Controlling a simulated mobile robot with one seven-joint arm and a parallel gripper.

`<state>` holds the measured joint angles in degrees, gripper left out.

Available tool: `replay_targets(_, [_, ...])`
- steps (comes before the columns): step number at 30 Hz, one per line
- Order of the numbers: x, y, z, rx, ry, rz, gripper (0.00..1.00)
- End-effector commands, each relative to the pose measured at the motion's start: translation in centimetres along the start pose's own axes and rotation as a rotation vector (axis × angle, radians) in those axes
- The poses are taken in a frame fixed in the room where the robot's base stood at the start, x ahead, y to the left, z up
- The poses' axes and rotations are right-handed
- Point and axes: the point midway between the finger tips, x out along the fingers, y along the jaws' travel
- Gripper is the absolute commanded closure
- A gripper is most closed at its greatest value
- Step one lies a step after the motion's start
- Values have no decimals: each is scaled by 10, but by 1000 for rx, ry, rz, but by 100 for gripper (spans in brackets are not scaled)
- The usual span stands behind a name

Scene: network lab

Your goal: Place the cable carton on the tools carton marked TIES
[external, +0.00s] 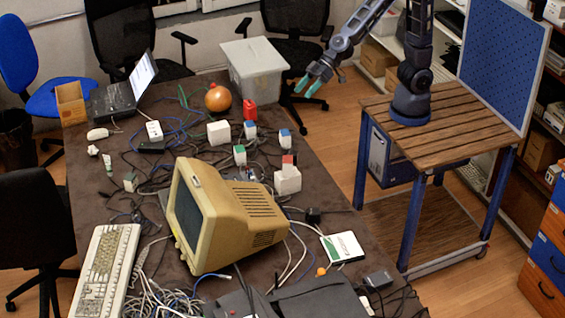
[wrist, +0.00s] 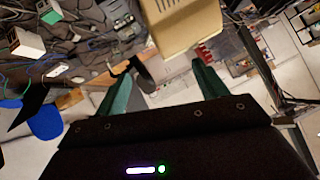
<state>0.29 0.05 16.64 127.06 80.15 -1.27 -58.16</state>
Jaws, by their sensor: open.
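Several small white cartons with coloured tops stand on the dark table: two blue-topped ones (external: 250,130) (external: 285,138), a green-topped one (external: 240,155) and a red-topped one (external: 288,162). Larger plain white cartons (external: 218,133) (external: 287,181) stand among them. The red-topped one is at the right-hand plain carton; I cannot tell whether on or behind it. No label is readable, so I cannot tell the cable carton or TIES carton. My gripper (external: 308,86) is open and empty, high beyond the table's right edge. Its teal fingers show apart in the wrist view (wrist: 161,72).
A beige monitor (external: 225,215), keyboard (external: 105,270), laptop (external: 125,90), orange ball (external: 218,98) and red container (external: 249,110) crowd the table. Loose cables run between the cartons. A grey lidded bin (external: 255,70) stands behind the table. Open floor lies between table and my stand.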

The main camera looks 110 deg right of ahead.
Motion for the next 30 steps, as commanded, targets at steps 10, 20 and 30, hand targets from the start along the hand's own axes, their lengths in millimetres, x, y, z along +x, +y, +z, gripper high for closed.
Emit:
replay_targets(10, [-119, 2, 25, -121, -85, -134, 28])
replay_targets(20, [-223, 49, 92, -187, -277, -64, 28])
replay_targets(30, [-313, 126, 164, -171, -448, 171, 28])
